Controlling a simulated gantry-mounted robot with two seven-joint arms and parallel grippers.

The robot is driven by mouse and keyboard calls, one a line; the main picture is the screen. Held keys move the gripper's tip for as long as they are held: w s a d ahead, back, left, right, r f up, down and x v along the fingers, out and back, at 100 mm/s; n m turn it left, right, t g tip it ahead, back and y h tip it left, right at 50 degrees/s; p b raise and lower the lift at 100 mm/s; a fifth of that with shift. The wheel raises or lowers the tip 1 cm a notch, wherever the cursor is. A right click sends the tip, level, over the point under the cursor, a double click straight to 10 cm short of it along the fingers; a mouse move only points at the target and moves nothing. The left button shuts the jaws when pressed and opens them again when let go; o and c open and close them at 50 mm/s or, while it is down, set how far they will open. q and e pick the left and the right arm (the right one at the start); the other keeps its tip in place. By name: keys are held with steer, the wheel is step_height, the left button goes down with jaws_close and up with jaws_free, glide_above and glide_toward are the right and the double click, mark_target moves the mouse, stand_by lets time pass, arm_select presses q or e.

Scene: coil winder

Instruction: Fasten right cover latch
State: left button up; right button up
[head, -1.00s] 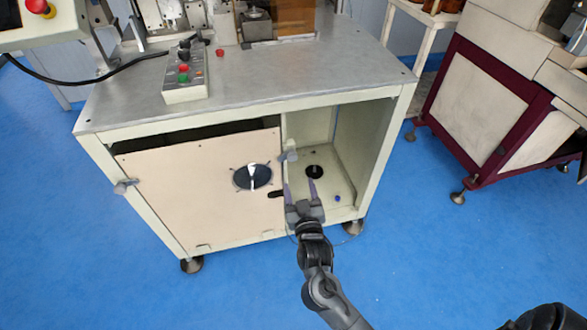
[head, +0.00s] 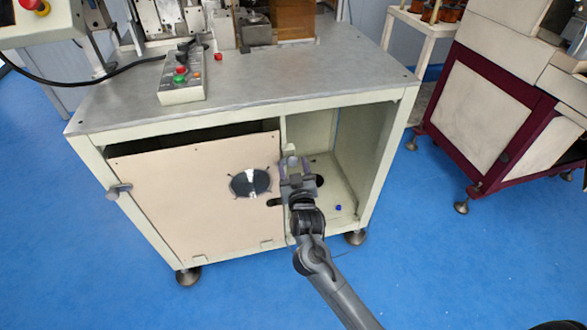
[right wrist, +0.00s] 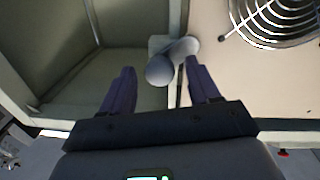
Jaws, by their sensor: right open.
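The right cover latch is a grey rounded handle (right wrist: 160,70) at the edge of the cover in the right wrist view. In the head view it is mostly hidden by my gripper. The beige cover panel (head: 190,190) closes the left part of the cabinet front; its edge also shows in the right wrist view (right wrist: 250,90). My right gripper (head: 292,165) is open at the panel's right edge. In the right wrist view its two fingers (right wrist: 160,82) stand on either side of the latch handle, with gaps showing. The left latch (head: 119,191) sits on the panel's left edge. My left gripper is out of view.
The open cabinet bay (head: 345,170) lies right of the panel, with a small blue item (head: 338,208) on its floor. The tabletop (head: 290,85) overhangs above. A round wire-guarded vent (head: 250,183) is on the panel. A button box (head: 182,78) lies on top.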

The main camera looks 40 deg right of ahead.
steer(key=c, duration=1)
steer(key=m+p, duration=0.1)
steer(key=p, duration=0.1)
steer(key=m+p, duration=0.1)
steer(key=shift+r+m+p, duration=0.3)
steer(key=shift+p, duration=0.05)
steer(key=shift+c, duration=0.2)
steer(key=m+p, duration=0.2)
steer(key=shift+m+p, duration=0.3)
steer(key=shift+p, duration=0.05)
steer(key=shift+f+m+y+p, duration=0.15)
steer(key=shift+m+y+p, duration=0.15)
steer(key=shift+m+p, duration=0.4)
steer(key=o, duration=1)
steer(key=shift+o, duration=0.2)
